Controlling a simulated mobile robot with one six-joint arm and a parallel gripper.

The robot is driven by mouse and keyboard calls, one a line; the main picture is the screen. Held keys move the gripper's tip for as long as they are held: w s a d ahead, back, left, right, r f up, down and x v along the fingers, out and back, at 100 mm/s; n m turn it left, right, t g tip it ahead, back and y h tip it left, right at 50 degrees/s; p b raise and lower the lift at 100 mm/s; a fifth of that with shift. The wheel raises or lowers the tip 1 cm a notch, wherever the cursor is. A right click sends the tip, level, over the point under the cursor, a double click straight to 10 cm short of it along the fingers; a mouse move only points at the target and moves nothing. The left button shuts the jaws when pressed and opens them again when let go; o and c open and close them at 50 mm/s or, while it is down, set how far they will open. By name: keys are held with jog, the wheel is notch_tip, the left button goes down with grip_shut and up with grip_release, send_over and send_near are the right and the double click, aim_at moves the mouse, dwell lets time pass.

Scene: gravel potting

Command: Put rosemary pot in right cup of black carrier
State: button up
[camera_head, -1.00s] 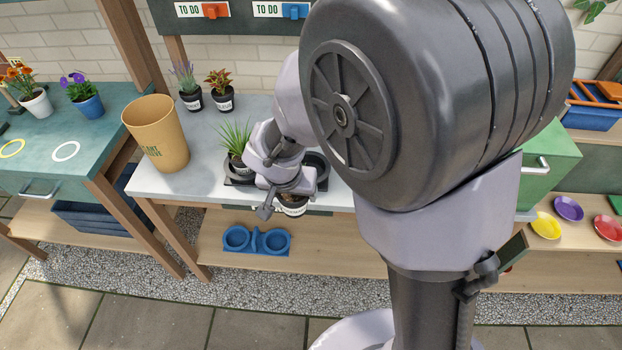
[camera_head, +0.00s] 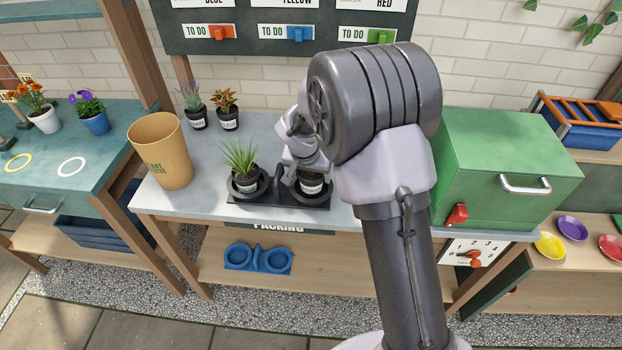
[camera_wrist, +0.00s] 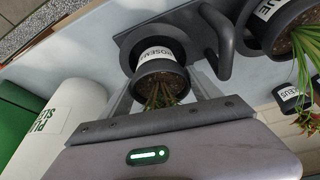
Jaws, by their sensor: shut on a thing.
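The black carrier (camera_head: 282,201) lies on the grey bench top, with two cups and an upright handle between them. The rosemary pot (camera_head: 311,184) is a dark pot with a white label, at the carrier's right cup. In the wrist view, the rosemary pot (camera_wrist: 160,75) shows dark soil and thin green stems, with the cup's rim around its lower part. I cannot tell if its base rests on the cup floor. My gripper (camera_wrist: 161,92) is shut on the pot, a finger at either side. A grassy labelled pot (camera_head: 246,181) stands in the left cup.
A tan bin (camera_head: 160,152) stands left on the bench. Two small potted plants (camera_head: 211,114) stand behind the carrier. A green box (camera_head: 500,165) stands at the right. A white lettered container (camera_wrist: 62,125) shows in the wrist view. A blue carrier (camera_head: 258,259) is on the shelf below.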

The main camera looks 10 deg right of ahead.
jog(key=shift+f, duration=0.8)
jog(key=shift+f, duration=0.1)
jog(key=o, duration=1.7)
jog(key=s+r+y+p, duration=0.1)
jog(key=s+r+p, duration=0.1)
jog(key=s+r, duration=0.7)
jog(key=s+r+p, duration=0.2)
jog(key=s+r, duration=0.3)
jog(key=r, duration=0.8)
jog(key=s+a+r+y, duration=0.1)
jog(key=s, duration=0.5)
jog(key=s+a+r+t+y, duration=0.1)
jog(key=s, duration=0.5)
jog(key=s+a+r+n+y, duration=0.1)
jog(key=s+a+r, duration=0.1)
jog(key=s, duration=0.5)
jog(key=shift+t, duration=0.4)
